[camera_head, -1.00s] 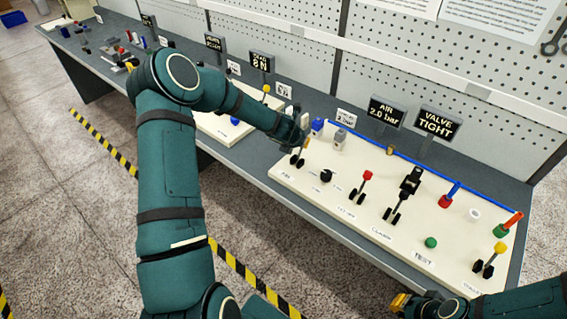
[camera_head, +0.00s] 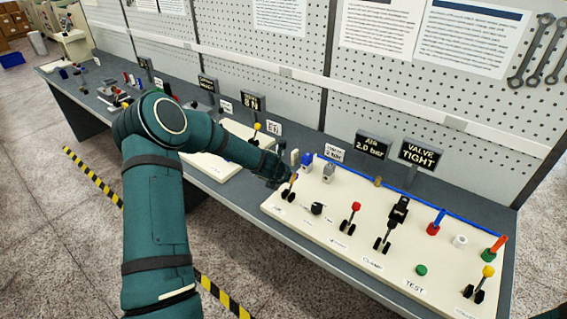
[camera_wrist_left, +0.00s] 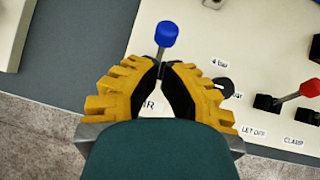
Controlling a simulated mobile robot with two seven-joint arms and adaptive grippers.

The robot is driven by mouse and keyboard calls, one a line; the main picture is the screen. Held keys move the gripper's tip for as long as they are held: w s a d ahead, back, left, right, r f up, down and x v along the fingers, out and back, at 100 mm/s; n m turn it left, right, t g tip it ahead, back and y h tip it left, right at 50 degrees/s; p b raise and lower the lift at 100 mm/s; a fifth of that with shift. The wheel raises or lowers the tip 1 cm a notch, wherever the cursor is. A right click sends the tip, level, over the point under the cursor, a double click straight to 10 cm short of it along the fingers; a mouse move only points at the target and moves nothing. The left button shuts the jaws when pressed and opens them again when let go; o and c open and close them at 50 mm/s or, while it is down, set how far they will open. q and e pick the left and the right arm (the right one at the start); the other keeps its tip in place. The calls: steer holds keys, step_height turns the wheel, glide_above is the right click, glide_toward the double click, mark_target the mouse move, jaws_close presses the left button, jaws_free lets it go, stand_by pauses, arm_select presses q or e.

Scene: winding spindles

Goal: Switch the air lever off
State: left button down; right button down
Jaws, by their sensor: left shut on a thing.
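The air lever has a blue knob (camera_wrist_left: 166,34) on a thin metal shaft and stands at the left end of the white panel (camera_head: 330,228). My left gripper (camera_wrist_left: 168,68) is shut on the air lever below its knob. Its yellow fingers hide the lever's base and part of the label, leaving "IR" readable. In the head view my left gripper (camera_head: 290,182) is small at the panel's left end, mostly hidden by my wrist. The air sign (camera_head: 372,146) reads "AIR 2.0 bar". My right gripper is out of view.
Right of the air lever are a black dial (camera_head: 317,208), a red-knobbed lever (camera_head: 356,206), the black clamp (camera_head: 398,210), a green button (camera_head: 421,270) and a yellow-knobbed lever (camera_head: 488,271).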

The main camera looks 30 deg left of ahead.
arm_select(q)
step_height(320, 180, up, 10)
steer(key=s+p, duration=0.1)
steer(key=s, duration=0.1)
steer(key=shift+d, duration=0.4)
steer(key=shift+s, duration=0.1)
steer(key=shift+d+f, duration=0.1)
steer(key=shift+f, duration=0.05)
